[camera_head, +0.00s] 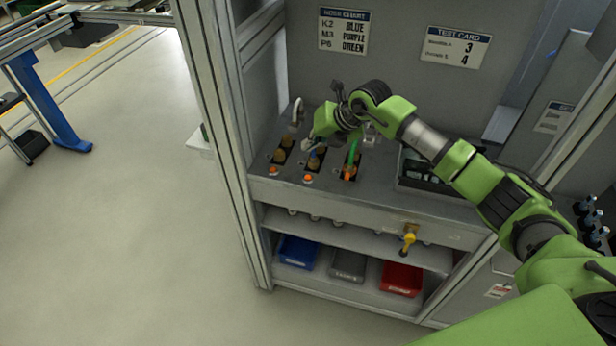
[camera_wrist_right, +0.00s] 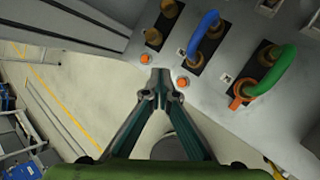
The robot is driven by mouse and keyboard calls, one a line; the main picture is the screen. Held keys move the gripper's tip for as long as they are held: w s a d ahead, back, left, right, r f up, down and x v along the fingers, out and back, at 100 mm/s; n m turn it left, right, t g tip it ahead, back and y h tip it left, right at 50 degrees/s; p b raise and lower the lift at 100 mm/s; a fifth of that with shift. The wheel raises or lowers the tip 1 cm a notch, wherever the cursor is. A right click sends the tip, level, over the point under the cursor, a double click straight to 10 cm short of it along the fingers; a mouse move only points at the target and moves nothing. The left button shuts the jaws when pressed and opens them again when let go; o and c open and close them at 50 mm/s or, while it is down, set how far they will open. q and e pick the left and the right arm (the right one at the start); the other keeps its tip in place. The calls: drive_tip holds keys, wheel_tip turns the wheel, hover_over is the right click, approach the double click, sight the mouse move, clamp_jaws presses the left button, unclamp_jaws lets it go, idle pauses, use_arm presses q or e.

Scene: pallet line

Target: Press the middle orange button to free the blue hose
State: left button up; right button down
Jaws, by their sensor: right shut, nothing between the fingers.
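The blue hose (camera_wrist_right: 203,33) arches between its fittings in the middle slot of the grey panel, in the right wrist view; little of it shows in the head view. The middle orange button (camera_wrist_right: 183,81) lies just below it and also shows in the head view (camera_head: 308,178). A second orange button (camera_wrist_right: 145,58) is to its left. My right gripper (camera_wrist_right: 161,78) is shut and empty. In the wrist picture its tips appear between these two buttons; contact cannot be told. In the head view the gripper (camera_head: 308,146) is over the panel. My left gripper is not in view.
A green hose (camera_wrist_right: 273,72) with an orange collar (camera_wrist_right: 240,93) is right of the blue one. A dark tray (camera_head: 418,181) sits at the panel's right. Below are a yellow-handled valve (camera_head: 408,242) and blue, grey and red bins. A frame post (camera_head: 222,130) stands at left.

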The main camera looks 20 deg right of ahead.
sight(309, 177)
drive_tip(key=shift+f, duration=0.2)
wheel_tip(309, 177, down, 8)
drive_tip(key=b, duration=0.5)
drive_tip(key=shift+f+b, duration=0.25)
drive_tip(key=shift+b, duration=0.1)
idle(1.0)
drive_tip(key=shift+f+b, duration=0.35)
drive_tip(key=shift+f, duration=0.05)
drive_tip(key=shift+f+b, duration=0.35)
drive_tip(key=shift+f, duration=0.1)
idle(0.6)
drive_tip(key=shift+a, duration=0.1)
drive_tip(key=shift+r+p, duration=0.55)
drive_tip(key=shift+r, duration=0.3)
